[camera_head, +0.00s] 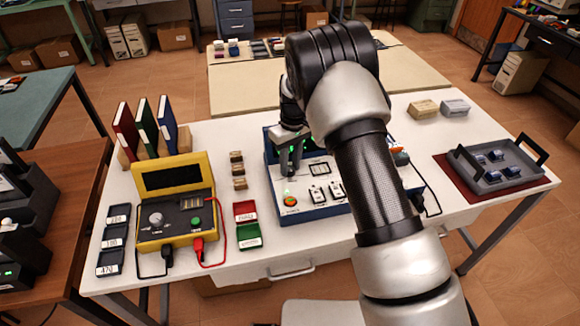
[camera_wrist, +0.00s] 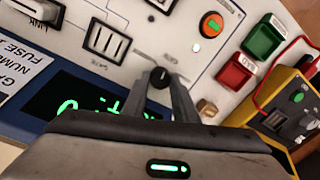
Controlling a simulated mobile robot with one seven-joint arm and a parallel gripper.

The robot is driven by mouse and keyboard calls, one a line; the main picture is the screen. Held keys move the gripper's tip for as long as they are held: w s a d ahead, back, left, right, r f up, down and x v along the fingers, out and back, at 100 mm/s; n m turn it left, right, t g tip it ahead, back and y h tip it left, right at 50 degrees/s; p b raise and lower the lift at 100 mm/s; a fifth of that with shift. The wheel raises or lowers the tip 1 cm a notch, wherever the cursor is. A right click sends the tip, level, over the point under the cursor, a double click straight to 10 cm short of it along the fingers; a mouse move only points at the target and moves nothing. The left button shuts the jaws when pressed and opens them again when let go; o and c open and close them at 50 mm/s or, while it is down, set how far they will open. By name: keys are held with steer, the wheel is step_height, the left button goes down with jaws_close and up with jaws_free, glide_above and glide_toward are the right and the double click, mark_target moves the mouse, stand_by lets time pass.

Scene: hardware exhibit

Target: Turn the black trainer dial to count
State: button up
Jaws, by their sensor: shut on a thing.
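The trainer (camera_head: 318,212) is a white-topped box with blue sides in the middle of the white table. My gripper (camera_head: 289,165) reaches down onto its left part. In the wrist view, the black dial (camera_wrist: 160,79) is a small round knob between the fingertips of my gripper (camera_wrist: 162,85), which is shut on it. The head view hides the dial behind the gripper. The trainer's dark display (camera_wrist: 85,100) shows green characters, partly covered by the gripper body and upside down. The panel also has white switches (camera_wrist: 104,38) and an orange round button (camera_wrist: 212,24) with a green centre.
A yellow case meter (camera_head: 172,178) with black and red leads stands left of the trainer. A red tray (camera_head: 245,211) and a green tray (camera_head: 249,236) lie between them. A grey tray (camera_head: 464,179) with handles sits at the right. Books (camera_head: 146,127) stand behind the meter.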

mark_target(294, 169)
steer(key=m+b, duration=0.1)
steer(key=m, duration=0.4)
steer(key=shift+m, duration=0.3)
steer(key=m, duration=0.5)
steer(key=shift+m+t+b, duration=0.3)
steer(key=o, duration=1)
steer(key=shift+s+d, duration=0.1)
steer(key=shift+o, duration=0.2)
steer(key=shift+r, duration=0.1)
step_height(294, 169, up, 17)
steer(key=shift+s+d+r+p, duration=0.15)
steer(key=shift+d+p, duration=0.2)
steer(key=shift+d, duration=0.1)
